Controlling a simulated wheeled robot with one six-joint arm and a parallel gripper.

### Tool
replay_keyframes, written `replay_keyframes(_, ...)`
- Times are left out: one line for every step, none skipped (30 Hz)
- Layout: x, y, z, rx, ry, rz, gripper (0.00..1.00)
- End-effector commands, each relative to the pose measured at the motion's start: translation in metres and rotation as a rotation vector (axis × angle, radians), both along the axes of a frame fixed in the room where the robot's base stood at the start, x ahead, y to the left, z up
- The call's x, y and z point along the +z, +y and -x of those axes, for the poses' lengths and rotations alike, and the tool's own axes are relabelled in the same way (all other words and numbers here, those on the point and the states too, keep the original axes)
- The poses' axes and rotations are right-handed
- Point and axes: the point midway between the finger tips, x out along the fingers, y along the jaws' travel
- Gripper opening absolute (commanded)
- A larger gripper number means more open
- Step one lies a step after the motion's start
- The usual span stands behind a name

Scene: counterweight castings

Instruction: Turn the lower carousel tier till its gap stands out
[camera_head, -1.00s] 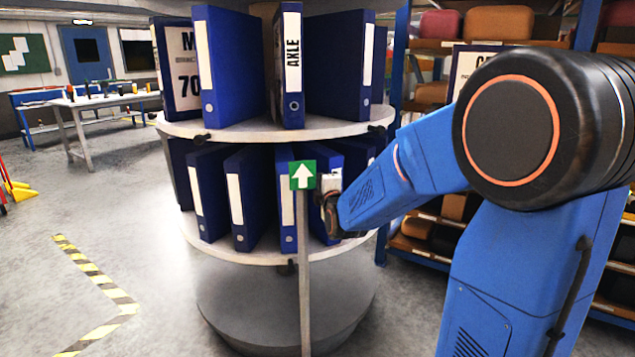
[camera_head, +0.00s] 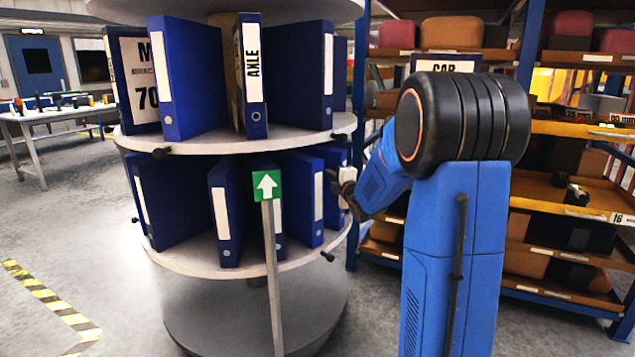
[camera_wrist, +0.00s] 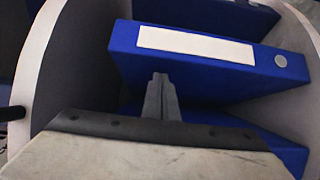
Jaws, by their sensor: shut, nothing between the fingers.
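The carousel's lower tier (camera_head: 205,262) has a pale round plate holding several blue binders. A wider space shows at its left front, between the leftmost binder (camera_head: 180,205), whose broad side is visible, and the binder to its right (camera_head: 226,215). A green sign with a white arrow (camera_head: 267,184) stands on a post before the tier. My gripper (camera_head: 341,184) is at the tier's right side, against or close to a binder there. In the wrist view its fingertips (camera_wrist: 162,82) are shut and empty, just below a blue binder (camera_wrist: 215,70) with a white label; contact is unclear.
The upper tier (camera_head: 215,145) holds more blue binders, one marked AXLE. Black pegs stick out from both plates, one at lower right (camera_head: 327,256). A loaded shelf rack (camera_head: 570,210) stands close behind my arm. Floor at left is clear around striped tape (camera_head: 48,302).

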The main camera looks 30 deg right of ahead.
Motion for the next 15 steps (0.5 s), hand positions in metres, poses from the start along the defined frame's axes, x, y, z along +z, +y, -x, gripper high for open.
replay_keyframes(-0.001,-0.016,-0.007,-0.005,0.001,0.0,0.0)
replay_keyframes(-0.001,-0.022,-0.011,-0.004,0.0,0.0,0.0)
replay_keyframes(-0.001,-0.032,-0.017,-0.005,0.001,0.0,0.0)
replay_keyframes(-0.001,-0.039,-0.021,-0.004,0.0,0.001,0.0)
replay_keyframes(-0.001,-0.045,-0.025,-0.004,0.0,0.0,0.0)
replay_keyframes(-0.001,-0.053,-0.031,-0.003,0.0,0.001,0.0)
replay_keyframes(-0.001,-0.059,-0.035,-0.003,0.0,0.001,0.0)
replay_keyframes(-0.001,-0.065,-0.039,-0.003,0.0,0.0,0.0)
replay_keyframes(-0.001,-0.071,-0.045,-0.002,0.0,0.0,0.0)
replay_keyframes(0.0,-0.076,-0.049,-0.002,-0.001,0.001,0.0)
replay_keyframes(-0.001,-0.08,-0.052,-0.002,-0.001,0.001,0.0)
replay_keyframes(0.0,-0.085,-0.057,-0.001,-0.001,0.0,0.0)
replay_keyframes(0.0,-0.089,-0.06,-0.001,-0.001,0.0,0.0)
replay_keyframes(0.0,-0.092,-0.063,-0.001,-0.001,0.001,0.0)
replay_keyframes(0.0,-0.096,-0.067,-0.001,-0.001,0.001,0.0)
